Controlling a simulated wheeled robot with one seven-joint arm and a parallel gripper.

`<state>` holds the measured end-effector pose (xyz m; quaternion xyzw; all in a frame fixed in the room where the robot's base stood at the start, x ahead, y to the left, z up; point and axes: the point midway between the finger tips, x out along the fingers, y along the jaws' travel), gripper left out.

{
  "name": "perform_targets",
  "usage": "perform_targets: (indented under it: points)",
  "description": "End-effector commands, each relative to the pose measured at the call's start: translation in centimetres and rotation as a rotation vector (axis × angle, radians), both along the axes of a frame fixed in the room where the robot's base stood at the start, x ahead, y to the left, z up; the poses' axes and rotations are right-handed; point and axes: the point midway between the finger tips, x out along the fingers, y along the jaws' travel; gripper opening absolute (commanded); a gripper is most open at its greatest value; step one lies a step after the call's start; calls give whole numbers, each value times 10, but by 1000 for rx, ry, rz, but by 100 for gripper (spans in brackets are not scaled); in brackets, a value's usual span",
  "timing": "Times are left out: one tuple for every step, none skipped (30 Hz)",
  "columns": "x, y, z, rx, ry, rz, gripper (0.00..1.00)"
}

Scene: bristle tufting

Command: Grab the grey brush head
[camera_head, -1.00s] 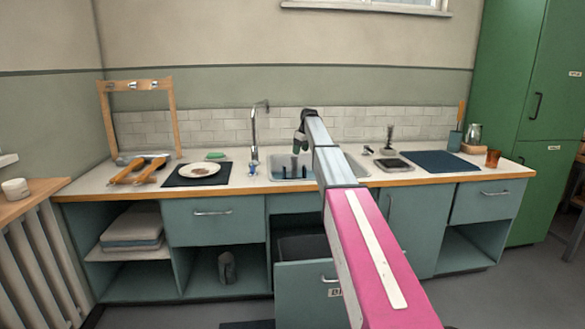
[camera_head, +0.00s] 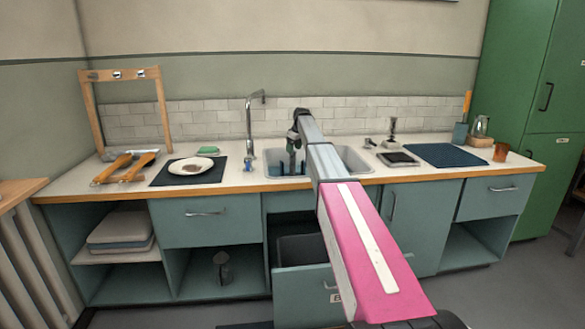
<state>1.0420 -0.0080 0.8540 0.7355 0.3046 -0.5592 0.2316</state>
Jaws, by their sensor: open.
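I cannot clearly make out a grey brush head in this view. A small dark upright tool (camera_head: 392,128), possibly a brush, stands behind a dark flat block (camera_head: 398,159) on the counter right of the sink (camera_head: 350,158). A small grey piece (camera_head: 370,143) lies to its left. My gripper (camera_head: 292,164) is open and points down at the sink, seen small and dark. My pink and grey arm covers part of the sink.
The counter (camera_head: 470,170) holds a plate (camera_head: 190,166) on a dark mat, wooden pieces (camera_head: 125,168) and a wooden frame at left. A tap (camera_head: 250,125) rises behind the sink. A blue mat (camera_head: 447,155) and an orange cup (camera_head: 501,152) are at right. A drawer below is open.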

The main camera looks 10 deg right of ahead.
Motion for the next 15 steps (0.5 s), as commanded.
perform_targets:
  points:
    - [1,1,-3,0,0,0,67]
    - [2,1,-5,0,0,0,67]
    - [2,2,-9,0,0,0,67]
    - [3,3,-13,0,0,0,67]
    - [4,4,-17,0,1,0,67]
    - [6,5,-22,0,1,0,67]
    - [7,6,-26,0,1,0,67]
    - [8,7,-30,0,1,0,67]
    - [9,8,-36,0,1,0,67]
    - [10,9,-40,0,1,0,67]
    - [10,9,-43,1,1,0,67]
    - [11,10,-46,0,0,0,67]
    - [11,10,-48,0,0,0,67]
    - [11,10,-49,0,0,0,67]
    - [11,10,-49,0,0,0,67]
